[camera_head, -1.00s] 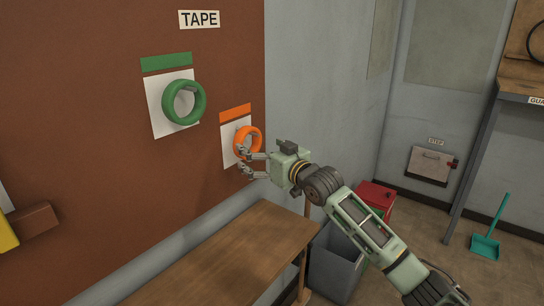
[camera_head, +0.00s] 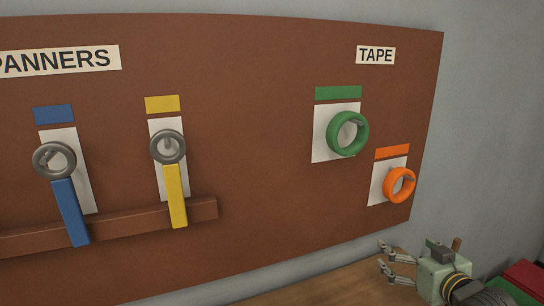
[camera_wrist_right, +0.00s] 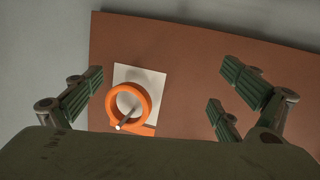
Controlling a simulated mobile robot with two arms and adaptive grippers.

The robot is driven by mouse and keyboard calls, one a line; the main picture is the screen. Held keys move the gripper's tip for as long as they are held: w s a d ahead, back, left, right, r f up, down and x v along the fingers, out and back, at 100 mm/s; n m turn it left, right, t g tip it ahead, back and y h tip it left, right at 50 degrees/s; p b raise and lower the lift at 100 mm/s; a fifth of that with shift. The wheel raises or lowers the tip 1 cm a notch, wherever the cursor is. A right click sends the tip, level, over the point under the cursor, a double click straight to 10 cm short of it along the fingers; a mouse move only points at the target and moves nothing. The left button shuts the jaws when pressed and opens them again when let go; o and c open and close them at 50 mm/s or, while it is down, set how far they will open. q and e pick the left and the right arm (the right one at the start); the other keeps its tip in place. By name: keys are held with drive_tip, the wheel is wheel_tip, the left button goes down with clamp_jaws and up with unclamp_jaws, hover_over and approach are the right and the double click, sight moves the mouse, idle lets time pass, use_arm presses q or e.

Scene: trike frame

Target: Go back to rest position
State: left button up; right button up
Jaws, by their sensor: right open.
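My right gripper (camera_head: 384,260) is open and empty at the lower right of the head view, below and apart from the orange tape roll (camera_head: 399,185). The orange roll hangs on a peg over a white card under an orange label on the brown board (camera_head: 260,100). In the right wrist view the orange roll (camera_wrist_right: 128,106) shows between my spread fingers, with the peg (camera_wrist_right: 124,121) through its hole. The green tape roll (camera_head: 348,133) hangs on its own peg, up and left of the orange one. My left gripper is not in view.
A blue spanner (camera_head: 71,212) and a yellow spanner (camera_head: 176,196) hang by grey rings at the left, in front of a brown ledge (camera_head: 120,225). A wooden bench top (camera_head: 330,282) lies below the board. Red and green items (camera_head: 525,278) show at the lower right corner.

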drive_tip(key=s+a+f+g, duration=0.1)
drive_tip(key=s+a+f, duration=0.1)
drive_tip(key=f, duration=0.1)
drive_tip(key=s+a+f+g, duration=0.1)
drive_tip(key=s+a+f, duration=0.1)
drive_tip(key=f, duration=0.2)
drive_tip(key=s+a+f+g, duration=0.1)
drive_tip(key=s+f, duration=0.2)
drive_tip(key=f, duration=0.1)
drive_tip(key=shift+a+f, duration=0.1)
drive_tip(key=shift+a, duration=0.3)
drive_tip(key=s+a+f+g, duration=0.3)
drive_tip(key=s+f, duration=0.2)
drive_tip(key=s, duration=0.5)
drive_tip(key=s+a+f+g+h, duration=0.1)
drive_tip(key=s+a+f+g, duration=0.25)
drive_tip(key=s, duration=0.55)
drive_tip(key=s+a+f+g, duration=0.25)
drive_tip(key=s+f, duration=0.35)
drive_tip(key=s, duration=0.4)
wheel_tip(320, 180, down, 25)
drive_tip(key=s+g, duration=0.1)
drive_tip(key=s, duration=0.1)
drive_tip(key=s+d+f+g, duration=0.1)
drive_tip(key=s+d+f, duration=0.2)
drive_tip(key=s+f, duration=1.3)
drive_tip(key=shift+s+f+h, duration=0.15)
drive_tip(key=shift+s+h, duration=0.15)
drive_tip(key=shift+s, duration=0.05)
